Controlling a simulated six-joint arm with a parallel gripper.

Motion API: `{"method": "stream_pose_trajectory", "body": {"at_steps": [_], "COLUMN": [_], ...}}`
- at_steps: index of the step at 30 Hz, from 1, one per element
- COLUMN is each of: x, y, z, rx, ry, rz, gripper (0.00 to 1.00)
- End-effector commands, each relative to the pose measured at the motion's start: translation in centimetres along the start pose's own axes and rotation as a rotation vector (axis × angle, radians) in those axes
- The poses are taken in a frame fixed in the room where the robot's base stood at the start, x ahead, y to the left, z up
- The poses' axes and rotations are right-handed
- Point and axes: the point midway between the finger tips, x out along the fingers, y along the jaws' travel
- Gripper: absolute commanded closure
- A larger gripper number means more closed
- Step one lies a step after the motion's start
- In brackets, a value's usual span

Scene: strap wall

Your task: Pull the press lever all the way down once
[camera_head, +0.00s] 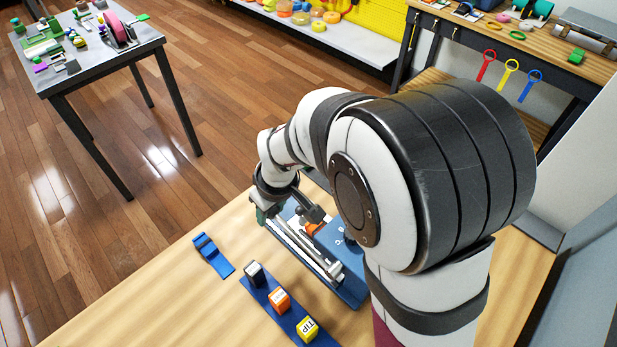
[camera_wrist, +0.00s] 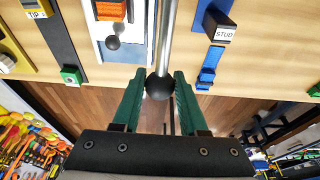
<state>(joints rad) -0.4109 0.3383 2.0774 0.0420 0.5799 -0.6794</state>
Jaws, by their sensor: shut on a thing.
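The press lever is a silver rod (camera_wrist: 168,35) ending in a black ball knob (camera_wrist: 159,87), seen in the wrist view. My gripper (camera_wrist: 159,73) has green fingers closed on either side of the knob and is shut on it. In the head view the press (camera_head: 350,290) has a blue base on the wooden bench, partly hidden by my arm. An orange part (camera_wrist: 112,10) of the press shows beside the rod. In the head view my gripper (camera_head: 266,208) is at the press's far left end, and the knob is hidden there. The lever's exact angle is unclear.
A blue rail (camera_head: 265,302) with black, orange and yellow labelled blocks lies beside the press. A blue strap piece (camera_head: 212,255) lies to its left. The bench edge is close to my gripper. A cluttered side table (camera_head: 100,58) stands apart at the upper left.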

Motion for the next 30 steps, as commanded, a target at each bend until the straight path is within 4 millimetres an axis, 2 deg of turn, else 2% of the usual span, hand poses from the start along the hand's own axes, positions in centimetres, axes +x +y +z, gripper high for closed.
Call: {"method": "stream_pose_trajectory", "body": {"at_steps": [10,22,30], "x": [0.2,2.8,3.2], "y": [0.0,-0.1,0.0], "z": [0.0,0.7,0.7], "rx": [0.000,0.000,-0.001], "ry": [-0.001,-0.003,-0.001], "rz": [-0.001,-0.002,0.000], "gripper": [0.89,0.89,0.89]}}
